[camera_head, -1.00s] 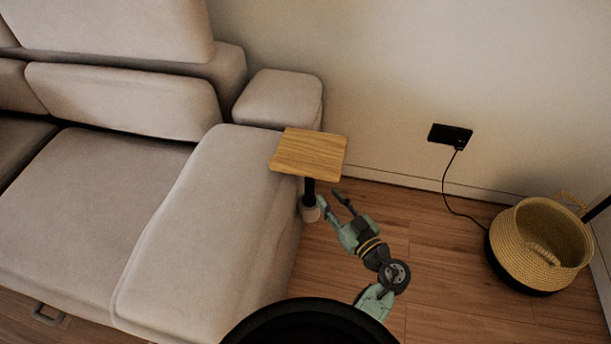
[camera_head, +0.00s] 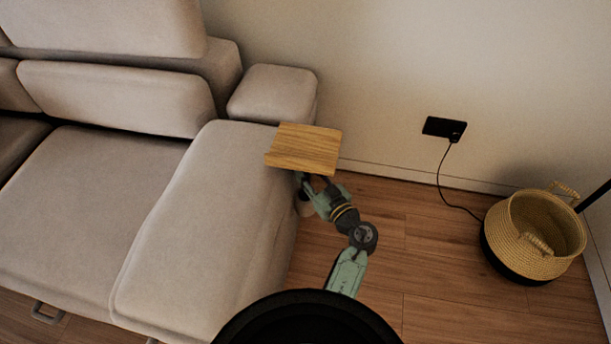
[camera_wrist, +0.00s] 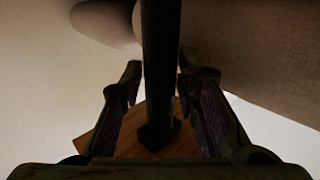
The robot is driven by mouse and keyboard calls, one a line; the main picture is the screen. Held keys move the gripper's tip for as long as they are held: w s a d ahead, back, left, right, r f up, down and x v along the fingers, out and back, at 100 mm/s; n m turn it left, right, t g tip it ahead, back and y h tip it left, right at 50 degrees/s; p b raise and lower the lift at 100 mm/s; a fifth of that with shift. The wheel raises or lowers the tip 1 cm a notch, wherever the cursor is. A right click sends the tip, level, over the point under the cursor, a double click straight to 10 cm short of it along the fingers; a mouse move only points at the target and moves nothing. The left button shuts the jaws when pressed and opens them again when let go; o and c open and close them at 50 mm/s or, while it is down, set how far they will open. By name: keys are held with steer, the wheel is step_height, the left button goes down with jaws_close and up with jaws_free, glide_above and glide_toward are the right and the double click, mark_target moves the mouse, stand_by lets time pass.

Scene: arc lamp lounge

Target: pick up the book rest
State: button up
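The book rest has a square, slanted wooden top (camera_head: 304,148), seen at the end of the sofa in the head view. Its black post shows in the wrist view (camera_wrist: 161,60), running down to the underside of the wooden board. The foot of the stand is mostly hidden behind my gripper in the head view. My gripper (camera_head: 312,183) is just below the wooden top.
The beige sofa (camera_head: 190,230) is close on the left of the stand. A wall with a black socket box (camera_head: 444,128) and hanging cord is behind. A woven basket (camera_head: 530,245) stands on the right.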

jaws_close()
steer(key=shift+r, duration=0.15)
stand_by(0.5)
